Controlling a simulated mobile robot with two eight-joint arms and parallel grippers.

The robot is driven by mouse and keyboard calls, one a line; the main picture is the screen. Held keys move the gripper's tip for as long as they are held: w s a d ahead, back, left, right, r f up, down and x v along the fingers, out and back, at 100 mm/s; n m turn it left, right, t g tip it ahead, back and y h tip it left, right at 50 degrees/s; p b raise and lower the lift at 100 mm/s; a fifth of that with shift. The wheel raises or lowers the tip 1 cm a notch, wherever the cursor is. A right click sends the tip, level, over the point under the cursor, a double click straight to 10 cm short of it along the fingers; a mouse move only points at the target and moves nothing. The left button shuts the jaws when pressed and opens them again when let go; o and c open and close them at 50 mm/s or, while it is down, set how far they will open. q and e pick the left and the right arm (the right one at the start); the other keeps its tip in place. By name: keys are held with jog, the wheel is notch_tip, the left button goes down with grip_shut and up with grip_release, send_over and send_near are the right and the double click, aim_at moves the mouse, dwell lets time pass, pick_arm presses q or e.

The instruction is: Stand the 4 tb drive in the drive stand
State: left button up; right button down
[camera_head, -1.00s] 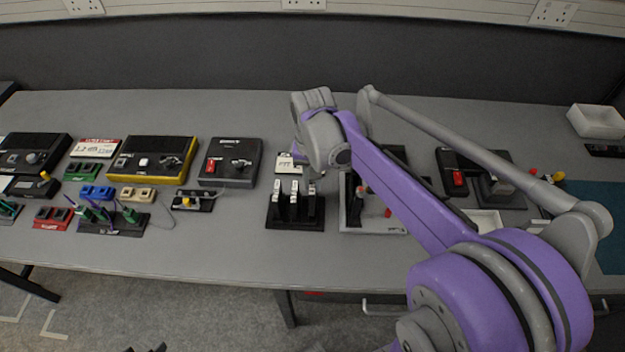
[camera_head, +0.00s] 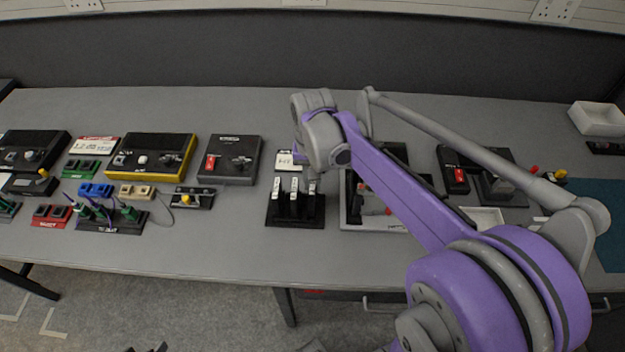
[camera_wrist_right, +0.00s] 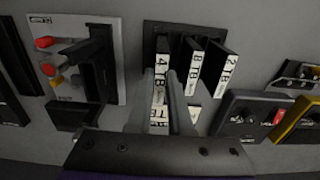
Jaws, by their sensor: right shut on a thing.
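The black drive stand (camera_head: 296,223) is on the bench in the middle of the head view, with three upright dark drives with white labels in a row. In the right wrist view the 4 TB drive (camera_wrist_right: 162,70) is at the left end of the row, beside the 8 TB drive (camera_wrist_right: 193,65) and the 2 TB drive (camera_wrist_right: 221,72). My right gripper (camera_wrist_right: 162,92) is shut on the 4 TB drive, which is upright at the stand. Its lower edge is hidden, so its seating cannot be told. Dark parts, possibly my left gripper (camera_head: 147,348), show at the bottom edge.
A grey tray (camera_head: 350,222) with red-tipped parts stands close to the right of the stand. A white label card (camera_head: 287,160) lies behind it. Dark control boxes, including one with a red switch (camera_head: 230,160), stand to the left. The bench front is clear.

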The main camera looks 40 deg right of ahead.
jog(key=shift+f, duration=0.2)
jog(key=shift+f+b, duration=0.4)
jog(key=shift+f, duration=0.1)
dwell(0.4)
jog(key=shift+f+b, duration=0.4)
jog(key=shift+f, duration=0.15)
jog(key=shift+c, duration=2.2)
grip_release()
